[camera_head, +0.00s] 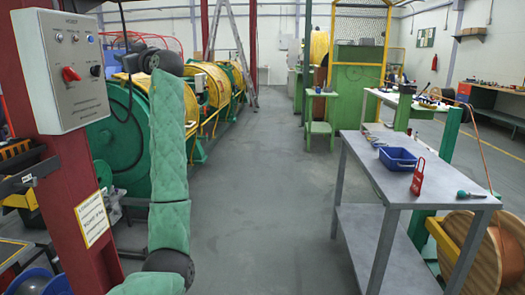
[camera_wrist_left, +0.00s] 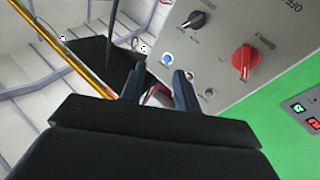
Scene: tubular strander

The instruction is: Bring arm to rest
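My left arm, in green sleeves, rises from the bottom of the head view to a dark wrist and hand part (camera_head: 140,58) beside the grey control box (camera_head: 65,68). I cannot make out its fingertips there. In the left wrist view my left gripper (camera_wrist_left: 159,82) has two dark fingers standing apart, with nothing clearly held between them. Beyond them is a grey panel (camera_wrist_left: 215,50) with a red knob (camera_wrist_left: 243,61), a black knob (camera_wrist_left: 197,19) and a blue button (camera_wrist_left: 168,60). I cannot tell if the fingers touch it. My right gripper is not in view.
The control box hangs on a red column (camera_head: 75,170). Green and yellow machinery (camera_head: 120,140) stands behind my left arm. The middle floor (camera_head: 265,160) is clear.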

